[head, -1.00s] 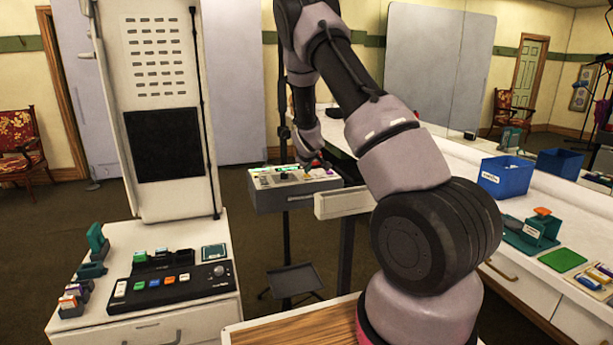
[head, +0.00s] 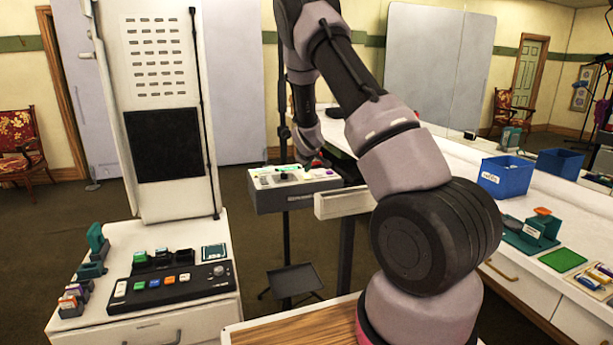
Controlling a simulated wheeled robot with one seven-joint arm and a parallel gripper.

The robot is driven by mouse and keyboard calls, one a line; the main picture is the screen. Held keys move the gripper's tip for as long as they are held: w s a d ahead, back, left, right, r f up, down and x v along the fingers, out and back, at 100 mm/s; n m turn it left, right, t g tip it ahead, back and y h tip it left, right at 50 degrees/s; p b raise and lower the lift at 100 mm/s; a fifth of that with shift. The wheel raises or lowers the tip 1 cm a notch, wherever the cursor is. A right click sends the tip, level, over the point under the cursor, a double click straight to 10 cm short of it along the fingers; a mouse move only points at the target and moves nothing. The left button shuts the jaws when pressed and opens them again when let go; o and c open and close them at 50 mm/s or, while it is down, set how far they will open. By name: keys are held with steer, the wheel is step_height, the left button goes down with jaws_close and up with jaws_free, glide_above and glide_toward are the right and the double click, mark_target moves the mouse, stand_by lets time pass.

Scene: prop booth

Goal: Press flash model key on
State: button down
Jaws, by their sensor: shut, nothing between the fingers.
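A grey control box (head: 294,195) with a light top stands on a dark stand at mid-picture. Small keys and a dark knob show on its top, but they are too small to read, so I cannot tell which is the flash model key. My gripper (head: 308,163) is shut and empty, just above the back right part of the box top. Its fingertips are small and partly merged with the box behind them. I cannot tell whether they touch a key.
A white cabinet at the left carries a black button panel (head: 172,288) and several small coloured blocks. A long white counter (head: 450,160) at the right holds blue bins (head: 506,177) and a green pad (head: 562,260). Carpet lies open between cabinet and box.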

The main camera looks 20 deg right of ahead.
mark_target(307, 176)
steer(key=shift+r, duration=3.05)
steer(key=s+a+r+m+g+y, duration=0.1)
steer(key=s+a+r+m+y, duration=0.15)
steer(key=s+r, duration=0.8)
steer(key=s+a+r+m+y, duration=0.1)
steer(key=s+a+r+m, duration=0.25)
steer(key=s+r, duration=0.7)
steer(key=s+a+r+m, duration=0.1)
steer(key=s+a, duration=0.1)
steer(key=s, duration=1)
steer(key=s+a+r+m+y, duration=0.1)
steer(key=s+a+r+m, duration=0.1)
steer(key=s, duration=1)
steer(key=shift+s+a+m+g, duration=0.3)
steer(key=shift+s+a, duration=0.05)
steer(key=shift+a, duration=0.05)
